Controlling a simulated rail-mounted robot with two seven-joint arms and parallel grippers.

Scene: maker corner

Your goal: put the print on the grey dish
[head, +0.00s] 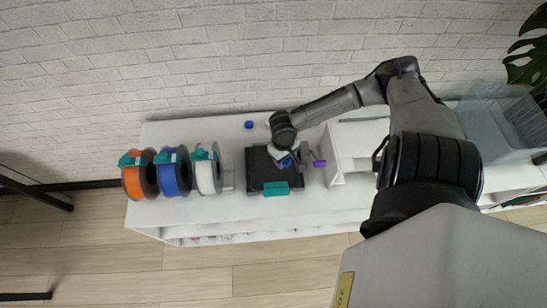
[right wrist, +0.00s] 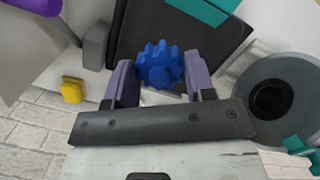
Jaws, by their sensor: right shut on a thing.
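The print, a blue gear-like piece (right wrist: 160,65), sits between the two purple-grey fingers of my right gripper (right wrist: 162,82), which is shut on it. In the head view, the right gripper (head: 287,158) is over the black print bed (head: 258,172), and a bit of the blue print (head: 287,163) shows beside it. A small light grey thing (head: 228,180), which looks like the grey dish, lies between the bed and the white spool. Part of it seems to show in the right wrist view (right wrist: 241,62), partly cut off by the bed. My left gripper is not in view.
Orange (head: 134,181), blue (head: 169,178) and white (head: 205,175) spools stand at the left of the white table (head: 150,137). A teal piece (head: 276,188) is at the bed's front edge. A purple object (head: 319,163) and white stand (head: 350,146) are to the right. A small blue object (head: 249,124) lies behind.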

